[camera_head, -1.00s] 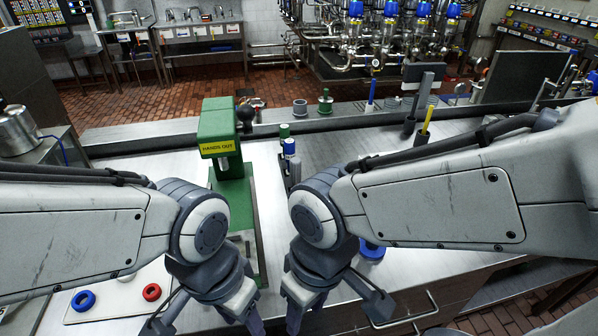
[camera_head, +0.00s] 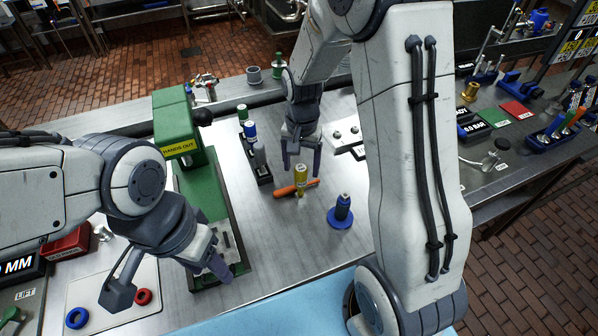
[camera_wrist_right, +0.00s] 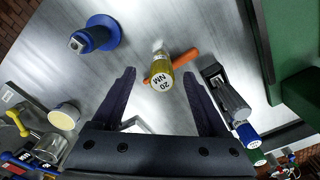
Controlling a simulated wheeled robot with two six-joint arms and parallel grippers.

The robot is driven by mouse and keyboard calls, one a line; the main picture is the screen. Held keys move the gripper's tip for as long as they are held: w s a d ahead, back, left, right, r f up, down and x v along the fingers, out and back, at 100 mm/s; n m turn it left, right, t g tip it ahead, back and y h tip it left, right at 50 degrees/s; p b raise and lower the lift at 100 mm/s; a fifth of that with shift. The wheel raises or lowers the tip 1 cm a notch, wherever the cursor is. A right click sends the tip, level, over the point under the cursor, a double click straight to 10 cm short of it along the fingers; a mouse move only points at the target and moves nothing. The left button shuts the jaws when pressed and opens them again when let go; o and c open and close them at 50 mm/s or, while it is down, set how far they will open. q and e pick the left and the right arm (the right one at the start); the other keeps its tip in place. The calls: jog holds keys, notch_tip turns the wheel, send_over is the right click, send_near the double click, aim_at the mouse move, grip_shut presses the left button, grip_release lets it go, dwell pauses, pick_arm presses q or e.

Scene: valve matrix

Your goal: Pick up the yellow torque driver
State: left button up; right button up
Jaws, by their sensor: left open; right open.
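The yellow torque driver (camera_head: 301,176) stands upright on the metal bench in the head view, with an orange crossbar handle (camera_head: 285,190) near its base. In the right wrist view the yellow driver (camera_wrist_right: 161,76) shows its end cap marked 20 NM, ahead of and between the open fingers. My right gripper (camera_head: 301,165) is open and empty, just behind and above the driver, fingers pointing down; it also shows in the right wrist view (camera_wrist_right: 160,85). My left gripper (camera_head: 215,275) hangs at the left, near the front end of the green press.
A green press (camera_head: 180,130) stands left of the driver. A dark rack (camera_head: 260,165) with several capped tools is between them. A blue-based tool (camera_head: 342,210) stands to the right. A white tray (camera_head: 110,290) holds blue and red rings at front left.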

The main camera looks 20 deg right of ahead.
aim_at(301, 184)
notch_tip(301, 184, down, 3)
jog(key=shift+f+p, duration=0.55)
jog(key=shift+p, duration=0.05)
jog(key=f, duration=0.1)
jog(key=f+p, duration=0.1)
jog(key=f, duration=0.1)
jog(key=shift+w+d+f, duration=0.1)
jog(key=shift+w, duration=0.2)
jog(key=shift+f, duration=0.45)
grip_shut()
